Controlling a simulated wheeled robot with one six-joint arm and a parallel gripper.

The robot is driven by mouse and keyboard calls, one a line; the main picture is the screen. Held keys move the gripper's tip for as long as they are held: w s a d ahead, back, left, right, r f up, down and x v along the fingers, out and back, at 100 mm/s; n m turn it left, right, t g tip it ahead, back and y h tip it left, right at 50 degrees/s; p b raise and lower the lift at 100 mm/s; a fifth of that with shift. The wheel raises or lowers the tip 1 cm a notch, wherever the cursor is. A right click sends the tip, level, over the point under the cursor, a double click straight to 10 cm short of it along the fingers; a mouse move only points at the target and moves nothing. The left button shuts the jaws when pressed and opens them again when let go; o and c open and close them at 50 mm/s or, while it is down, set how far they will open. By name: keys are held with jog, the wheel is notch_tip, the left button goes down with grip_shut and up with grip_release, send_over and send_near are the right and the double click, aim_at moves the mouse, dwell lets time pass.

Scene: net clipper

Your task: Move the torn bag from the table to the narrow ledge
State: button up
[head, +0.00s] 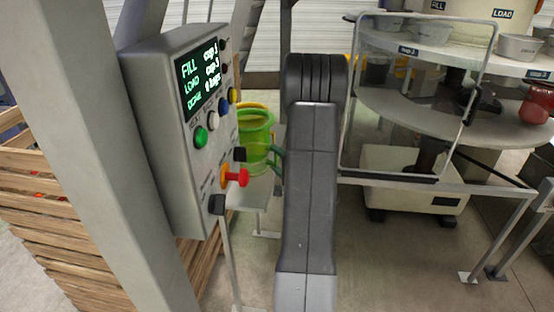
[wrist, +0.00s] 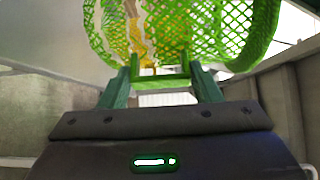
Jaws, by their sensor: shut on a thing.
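A green mesh holder (head: 256,138), which I take for the bag, shows in the head view between the control box and my arm. In the wrist view its open netting (wrist: 215,32) fills the top, with yellow and whitish parts seen through it. My gripper (wrist: 160,88) is shut on a green bracket at the lower front of the mesh, one finger on each side. In the head view my arm hides most of the gripper. I cannot tell which surface is the narrow ledge.
A grey control box (head: 178,130) with buttons and a red knob stands close at left, on a thick post. A small grey surface (head: 250,192) lies below the mesh. A round two-tier table (head: 400,106) behind a clear guard is at right. A slatted wooden crate (head: 60,215) is at far left.

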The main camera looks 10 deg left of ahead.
jog(key=shift+f+b, duration=1.25)
jog(key=shift+f, duration=1.25)
jog(key=o, duration=1.2)
jog(key=shift+c, duration=0.2)
jog(key=b+v, duration=0.1)
jog(key=v, duration=0.6)
jog(key=shift+s+d+b, duration=0.15)
jog(key=shift+s+b, duration=0.05)
jog(key=shift+b, duration=0.2)
jog(key=shift+s+a+b, duration=0.2)
jog(key=shift+s+a, duration=0.1)
jog(key=shift+s, duration=0.5)
jog(key=shift+s+a+b, duration=0.25)
jog(key=shift+s, duration=0.5)
jog(key=shift+s+a+b, duration=0.2)
jog(key=shift+s+a, duration=0.1)
jog(key=shift+s, duration=0.5)
